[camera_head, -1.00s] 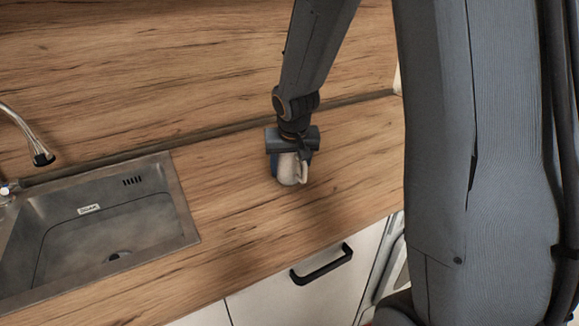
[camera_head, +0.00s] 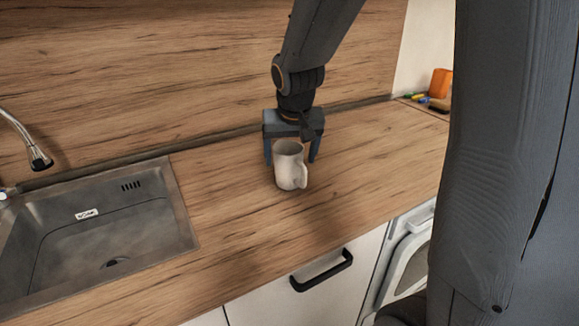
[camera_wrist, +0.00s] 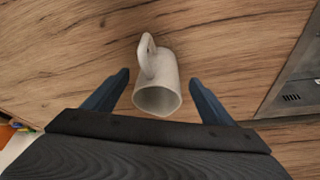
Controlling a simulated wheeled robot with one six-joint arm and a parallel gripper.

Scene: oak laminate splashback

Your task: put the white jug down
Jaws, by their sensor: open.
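The white jug (camera_head: 290,168) stands upright on the wooden worktop, to the right of the sink. Its handle is on the right side in the head view. My gripper (camera_head: 292,160) is open just behind and above the jug. In the wrist view, the jug (camera_wrist: 157,85) lies between and beyond the two blue fingers of my gripper (camera_wrist: 160,88), with a visible gap on each side. Its handle points away from my gripper there.
A steel sink (camera_head: 185,215) with a tap (camera_head: 30,150) is at the left. An orange object (camera_head: 440,83) and small coloured items lie at the worktop's far right end. The wooden splashback (camera_head: 150,70) rises behind. Worktop around the jug is clear.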

